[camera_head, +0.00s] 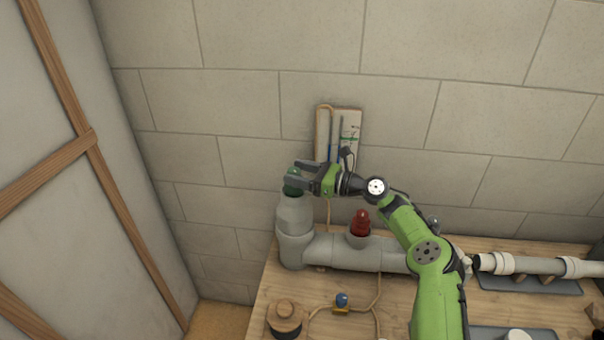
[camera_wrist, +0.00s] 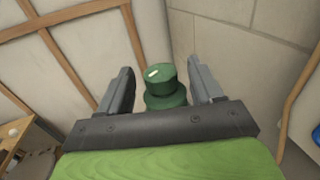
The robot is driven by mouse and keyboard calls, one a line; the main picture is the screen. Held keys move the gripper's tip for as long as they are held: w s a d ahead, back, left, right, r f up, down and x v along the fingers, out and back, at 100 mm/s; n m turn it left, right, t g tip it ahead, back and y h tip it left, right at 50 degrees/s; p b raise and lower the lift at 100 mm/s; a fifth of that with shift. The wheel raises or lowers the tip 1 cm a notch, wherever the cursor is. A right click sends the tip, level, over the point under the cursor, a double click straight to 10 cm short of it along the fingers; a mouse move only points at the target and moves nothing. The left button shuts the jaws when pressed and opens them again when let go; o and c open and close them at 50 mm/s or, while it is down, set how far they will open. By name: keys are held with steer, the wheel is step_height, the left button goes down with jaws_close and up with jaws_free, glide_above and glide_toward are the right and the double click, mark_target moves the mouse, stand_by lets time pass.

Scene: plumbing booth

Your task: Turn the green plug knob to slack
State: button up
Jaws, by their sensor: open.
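The green plug knob (camera_head: 293,181) sits on top of the upright grey pipe (camera_head: 295,215) at the left end of the bench. In the wrist view the knob (camera_wrist: 160,76) is a stepped green cylinder with a small white mark on its top. My gripper (camera_head: 296,173) reaches in from the right at the knob's height. In the wrist view my gripper (camera_wrist: 160,82) is open, with one finger on each side of the knob and a visible gap on both sides. The lower part of the knob is partly hidden by the gripper body.
A red knob (camera_head: 360,223) stands on the horizontal grey pipe (camera_head: 335,252). A blue-topped valve (camera_head: 341,300) and a round wooden piece (camera_head: 285,317) lie near the front of the wooden bench (camera_head: 262,300). A board (camera_head: 350,128) hangs on the block wall behind.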

steer(key=v, duration=1.5)
steer(key=shift+d, duration=0.35)
steer(key=shift+s, duration=0.15)
